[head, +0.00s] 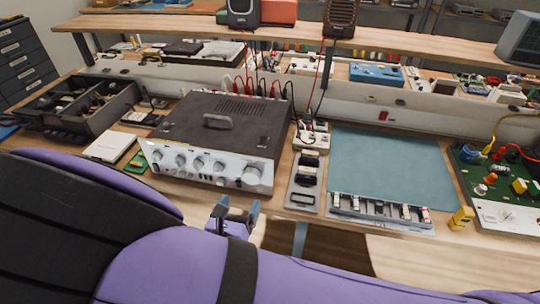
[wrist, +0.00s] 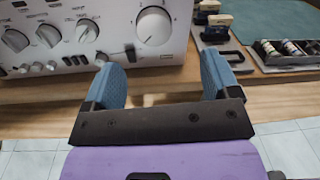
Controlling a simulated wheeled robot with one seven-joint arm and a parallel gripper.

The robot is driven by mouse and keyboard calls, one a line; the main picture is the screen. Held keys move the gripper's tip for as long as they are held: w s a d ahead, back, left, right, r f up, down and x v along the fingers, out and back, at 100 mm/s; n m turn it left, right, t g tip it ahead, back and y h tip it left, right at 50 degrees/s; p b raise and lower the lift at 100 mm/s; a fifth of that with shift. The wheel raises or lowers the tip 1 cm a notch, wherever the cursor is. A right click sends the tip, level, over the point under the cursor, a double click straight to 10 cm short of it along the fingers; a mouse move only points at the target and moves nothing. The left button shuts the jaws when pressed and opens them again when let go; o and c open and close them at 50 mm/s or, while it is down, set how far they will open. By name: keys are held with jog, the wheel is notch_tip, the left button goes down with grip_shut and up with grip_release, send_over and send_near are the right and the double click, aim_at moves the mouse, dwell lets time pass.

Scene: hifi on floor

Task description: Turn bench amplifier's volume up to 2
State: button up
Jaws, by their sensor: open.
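The bench amplifier (head: 225,117) has a dark top with a handle and a silver front panel with several knobs. Its largest knob (head: 251,175) is at the panel's right end. In the wrist view this large knob (wrist: 154,26) is silver with scale marks around it; the numbers and its setting are too small to read. Smaller knobs (wrist: 47,35) are to its left. My gripper (head: 238,210) is open and empty, below and in front of the panel. In the wrist view its two blue fingers (wrist: 162,75) are spread, apart from the large knob, which shows above and between them.
A small rack with black parts (head: 304,184) stands close right of the amplifier. Beyond it are a teal mat (head: 380,160) and a strip of small parts (head: 380,212). A white box (head: 110,146) is at the left. The wooden bench edge (wrist: 165,97) runs beneath the panel.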

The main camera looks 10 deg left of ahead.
aim_at(250, 179)
jog(key=shift+n+y, duration=0.6)
jog(key=w, duration=0.3)
jog(key=w+f, duration=0.1)
jog(key=w, duration=0.5)
jog(key=shift+w+d+f, duration=0.15)
jog(key=shift+w+d, duration=0.15)
jog(key=shift+w, duration=0.05)
jog(key=c, duration=0.9)
